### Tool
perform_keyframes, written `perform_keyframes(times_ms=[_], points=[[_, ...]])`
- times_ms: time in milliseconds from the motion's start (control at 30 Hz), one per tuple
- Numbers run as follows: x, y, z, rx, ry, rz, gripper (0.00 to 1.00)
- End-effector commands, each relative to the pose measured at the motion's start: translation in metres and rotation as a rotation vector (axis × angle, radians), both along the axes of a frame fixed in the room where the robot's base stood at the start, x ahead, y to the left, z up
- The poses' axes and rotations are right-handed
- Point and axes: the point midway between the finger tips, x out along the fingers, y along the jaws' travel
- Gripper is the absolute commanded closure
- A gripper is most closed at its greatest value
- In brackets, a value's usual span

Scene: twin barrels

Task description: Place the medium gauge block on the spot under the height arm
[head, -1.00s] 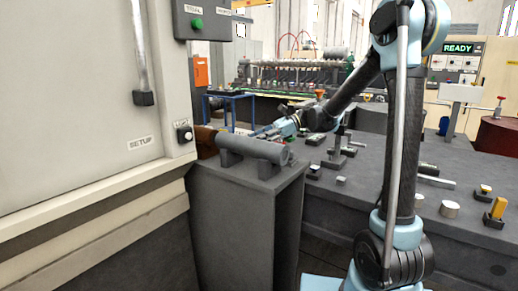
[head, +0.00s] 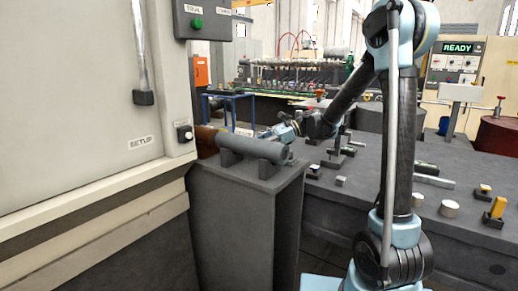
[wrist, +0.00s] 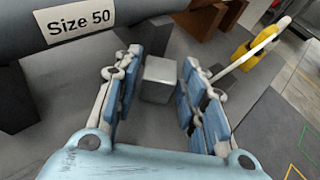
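In the wrist view, a small pale grey block (wrist: 158,78) stands on a grey surface between the fingers of my gripper (wrist: 157,88). The fingers are open, one on each side of the block, with a small gap visible on both sides. I cannot tell its size class. In the head view my gripper (head: 270,134) is low behind the grey cylinder on the pedestal, and the cylinder hides the block there. A dark stand with a side arm (head: 335,152) is on the bench; I cannot tell if it is the height arm. The spot is not clear.
The thick grey cylinder (head: 252,149), labelled "Size 50" in the wrist view, lies in supports on the pedestal (head: 250,190), close to my gripper. Small metal blocks (head: 341,181) and other parts lie on the dark bench (head: 450,240). A large cabinet (head: 70,90) stands at left.

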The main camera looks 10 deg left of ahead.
Motion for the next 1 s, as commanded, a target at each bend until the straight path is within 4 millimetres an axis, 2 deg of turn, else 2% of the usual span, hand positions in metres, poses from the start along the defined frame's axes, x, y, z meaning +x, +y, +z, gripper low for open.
perform_keyframes(times_ms=[167, 600, 833, 867, 900, 1000], points=[[0.005, -0.011, 0.005, 0.0, 0.001, -0.004, 0.62], [0.033, -0.077, 0.035, 0.0, 0.0, -0.004, 0.62], [0.041, -0.099, 0.044, 0.0, 0.001, -0.004, 0.62], [0.042, -0.1, 0.045, -0.001, 0.0, -0.004, 0.57], [0.043, -0.102, 0.046, -0.002, 0.0, -0.004, 0.48], [0.047, -0.106, 0.054, -0.021, -0.009, -0.003, 0.47]])
